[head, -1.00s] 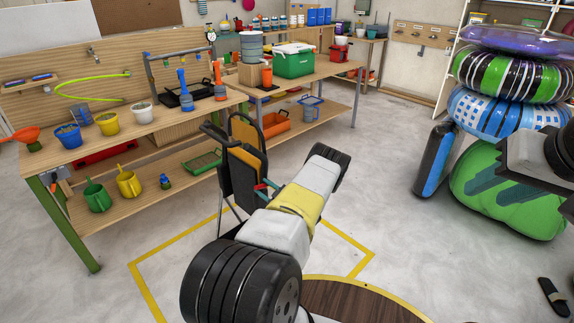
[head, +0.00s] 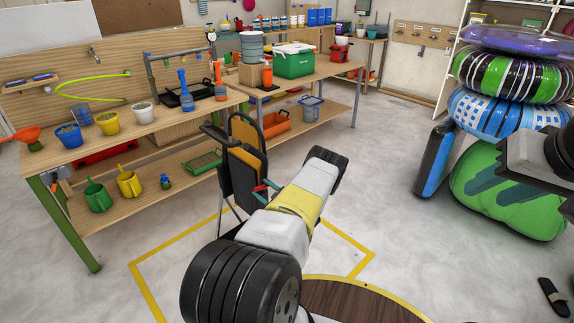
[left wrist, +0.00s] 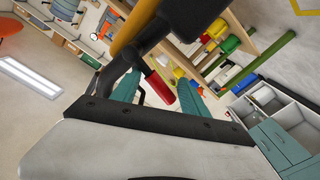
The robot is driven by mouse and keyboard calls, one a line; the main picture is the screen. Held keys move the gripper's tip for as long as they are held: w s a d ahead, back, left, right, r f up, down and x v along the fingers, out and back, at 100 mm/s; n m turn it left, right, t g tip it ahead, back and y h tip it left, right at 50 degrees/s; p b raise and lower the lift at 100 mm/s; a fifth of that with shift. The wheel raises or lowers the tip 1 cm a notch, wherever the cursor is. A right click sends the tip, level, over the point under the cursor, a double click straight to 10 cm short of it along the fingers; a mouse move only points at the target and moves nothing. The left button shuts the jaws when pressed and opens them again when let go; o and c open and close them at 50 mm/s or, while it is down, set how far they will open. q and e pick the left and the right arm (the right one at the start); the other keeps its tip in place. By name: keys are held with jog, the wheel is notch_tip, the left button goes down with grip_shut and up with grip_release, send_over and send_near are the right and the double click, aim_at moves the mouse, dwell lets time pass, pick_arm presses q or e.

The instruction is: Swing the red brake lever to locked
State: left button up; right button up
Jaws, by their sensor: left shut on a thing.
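The red brake lever (left wrist: 159,86) shows in the left wrist view as a red grip on a dark arm, between the two teal fingers of my left gripper (left wrist: 160,92). My left gripper is shut on it. In the head view, my left gripper (head: 266,187) is small, beside a black upright frame with an orange panel (head: 247,150). A bit of the red lever (head: 259,188) shows at the fingers. My arm hides the lower right of the frame. My right gripper is out of view.
A wooden bench (head: 62,182) with pots and watering cans stands behind and left of the frame. A second bench (head: 335,68) holds a green box. Stacked swim rings (head: 510,75) and a green bag stand at the right. The middle floor is clear.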

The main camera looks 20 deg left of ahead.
pick_arm(q)
jog(key=shift+s+d+f, duration=0.15)
jog(key=shift+s+f, duration=0.05)
jog(key=shift+f, duration=0.3)
jog(key=v, duration=0.6)
jog(key=shift+d+r, duration=0.25)
jog(key=shift+d, duration=0.15)
jog(key=shift+w, duration=0.15)
